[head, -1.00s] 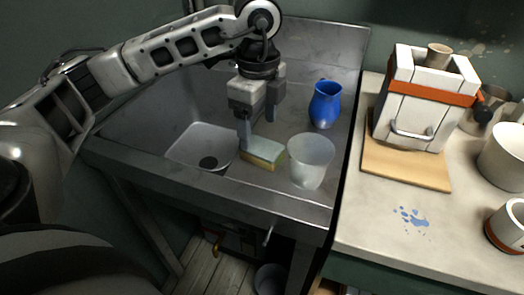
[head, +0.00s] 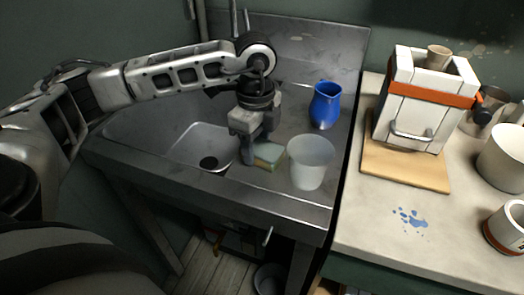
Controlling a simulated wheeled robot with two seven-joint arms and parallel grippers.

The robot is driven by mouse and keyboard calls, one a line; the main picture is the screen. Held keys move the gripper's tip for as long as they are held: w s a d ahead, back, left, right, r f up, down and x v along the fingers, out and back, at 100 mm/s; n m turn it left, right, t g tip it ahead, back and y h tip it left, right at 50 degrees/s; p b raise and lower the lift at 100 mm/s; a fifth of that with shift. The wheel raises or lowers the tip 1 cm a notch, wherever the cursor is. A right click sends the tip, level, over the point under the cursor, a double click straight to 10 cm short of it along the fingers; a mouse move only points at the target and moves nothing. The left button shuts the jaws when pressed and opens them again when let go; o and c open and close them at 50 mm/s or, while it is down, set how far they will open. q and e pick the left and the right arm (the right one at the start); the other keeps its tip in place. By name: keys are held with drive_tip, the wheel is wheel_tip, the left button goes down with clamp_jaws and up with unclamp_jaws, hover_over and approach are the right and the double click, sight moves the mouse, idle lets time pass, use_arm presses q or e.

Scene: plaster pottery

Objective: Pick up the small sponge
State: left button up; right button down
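The small sponge (head: 269,156), pale green on top with a yellowish lower layer, lies on the metal sink top between the basin and a frosted cup. My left gripper (head: 257,152) points down at the sponge's left end. Its near finger covers that end, and the far finger is partly hidden behind. I cannot tell whether the fingers press on the sponge or stand apart from it. The sponge appears to rest on the metal. My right gripper is not in view.
The frosted cup (head: 310,162) stands close to the sponge's right. A blue pitcher (head: 325,105) stands behind it. The sink basin (head: 190,150) is at the left. A worktop (head: 370,228) at the right holds a tiled kiln-like box (head: 413,105) on a wooden board.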

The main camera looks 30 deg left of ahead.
sight(257, 145)
use_arm(q)
drive_tip(key=shift+r, duration=0.15)
wheel_tip(257, 145, up, 10)
idle(0.6)
drive_tip(key=shift+o, duration=0.3)
drive_tip(key=shift+f, duration=0.2)
